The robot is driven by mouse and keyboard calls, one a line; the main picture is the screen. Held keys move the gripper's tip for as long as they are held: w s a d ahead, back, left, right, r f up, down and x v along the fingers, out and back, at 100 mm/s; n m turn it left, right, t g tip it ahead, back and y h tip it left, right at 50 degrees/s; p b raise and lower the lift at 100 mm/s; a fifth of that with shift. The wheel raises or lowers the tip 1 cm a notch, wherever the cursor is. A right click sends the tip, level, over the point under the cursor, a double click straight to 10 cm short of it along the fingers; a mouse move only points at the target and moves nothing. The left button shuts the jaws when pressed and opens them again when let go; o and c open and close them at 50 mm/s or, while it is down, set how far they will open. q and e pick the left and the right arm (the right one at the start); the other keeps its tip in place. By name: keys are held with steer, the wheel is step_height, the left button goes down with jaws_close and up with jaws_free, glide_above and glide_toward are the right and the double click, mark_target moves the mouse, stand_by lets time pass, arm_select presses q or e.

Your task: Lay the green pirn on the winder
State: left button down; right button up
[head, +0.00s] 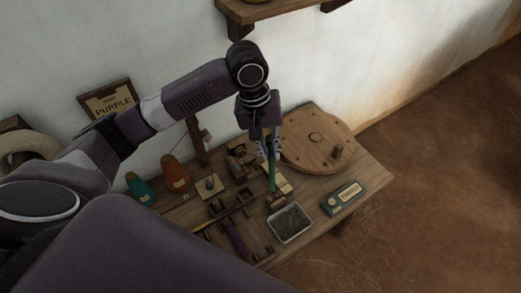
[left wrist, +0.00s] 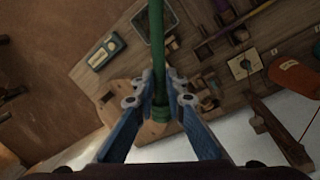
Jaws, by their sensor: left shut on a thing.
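The green pirn (head: 272,176) is a slim green rod. My left gripper (head: 267,156) is shut on it, and it hangs upright below the fingers over the table. In the left wrist view the green pirn (left wrist: 157,45) runs up from between the fingertips of my left gripper (left wrist: 160,88). The winder seems to be the small wooden device (head: 241,160) just left of the gripper, partly hidden; I cannot be sure of it. My right gripper is not in view.
The wooden table (head: 368,178) holds a round board (head: 318,140), a metal tray (head: 290,223), a teal box (head: 344,197), a rack with a purple pirn (head: 236,239), and orange (head: 174,173) and teal (head: 139,187) cones.

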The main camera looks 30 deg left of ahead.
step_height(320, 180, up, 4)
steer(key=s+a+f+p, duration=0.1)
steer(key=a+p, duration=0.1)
steer(key=p, duration=0.1)
arm_select(q)
steer(key=shift+w+a+f+n+t+b, duration=0.15)
steer(key=shift+w+a+f+n+b, duration=0.95)
steer(key=shift+f, duration=2.8)
steer(key=shift+w+a+f+n+t+b, duration=0.1)
steer(key=shift+w+a+f+n+b, duration=1)
steer(key=shift+f, duration=2.8)
steer(key=shift+w+a+f+n+t+b, duration=0.15)
steer(key=shift+w+a+f+n+b, duration=0.95)
steer(key=shift+f, duration=2.8)
steer(key=shift+s+a+f, duration=0.2)
steer(key=shift+s+a, duration=0.05)
steer(key=shift+a, duration=0.1)
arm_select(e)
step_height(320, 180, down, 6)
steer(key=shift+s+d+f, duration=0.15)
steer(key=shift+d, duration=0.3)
arm_select(q)
steer(key=c, duration=1.5)
jaws_free()
steer(key=shift+c, duration=0.2)
